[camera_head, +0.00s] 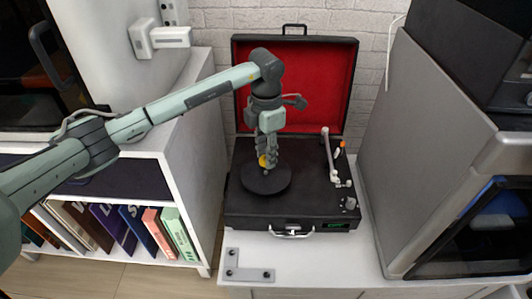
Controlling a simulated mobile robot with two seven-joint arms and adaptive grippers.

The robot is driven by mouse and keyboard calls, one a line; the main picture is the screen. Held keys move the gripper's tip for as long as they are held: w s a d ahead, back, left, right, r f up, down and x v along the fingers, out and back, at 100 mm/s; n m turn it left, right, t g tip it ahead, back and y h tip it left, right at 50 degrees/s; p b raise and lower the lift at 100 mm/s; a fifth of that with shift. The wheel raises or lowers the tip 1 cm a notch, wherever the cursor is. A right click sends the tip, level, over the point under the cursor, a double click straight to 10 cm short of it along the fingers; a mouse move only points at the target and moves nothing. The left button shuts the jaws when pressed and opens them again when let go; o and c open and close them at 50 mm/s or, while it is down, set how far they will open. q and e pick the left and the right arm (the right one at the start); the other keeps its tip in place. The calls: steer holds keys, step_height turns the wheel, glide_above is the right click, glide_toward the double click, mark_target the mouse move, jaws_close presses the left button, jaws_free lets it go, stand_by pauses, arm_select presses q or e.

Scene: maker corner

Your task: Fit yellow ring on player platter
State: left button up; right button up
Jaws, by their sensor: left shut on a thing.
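The record player (313,211) is a black case on a white surface, with its red-lined lid (317,80) standing open at the back. Its dark round platter (253,184) lies on the left part of the deck. My left gripper (267,160) points down over the platter, shut on the yellow ring (262,161). Only a small part of the ring shows at the fingers, the rest is hidden. I cannot tell whether the ring touches the platter. My right gripper is not in view.
The tonearm (330,155) stands right of the platter. A large grey cabinet (385,150) with a dark-windowed front rises at the right. A bookshelf (185,165) with several books stands at the left. A grey bracket (247,273) lies in front of the player.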

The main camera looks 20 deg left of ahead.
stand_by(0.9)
arm_select(q)
steer(key=o, duration=0.5)
steer(key=shift+o, duration=0.2)
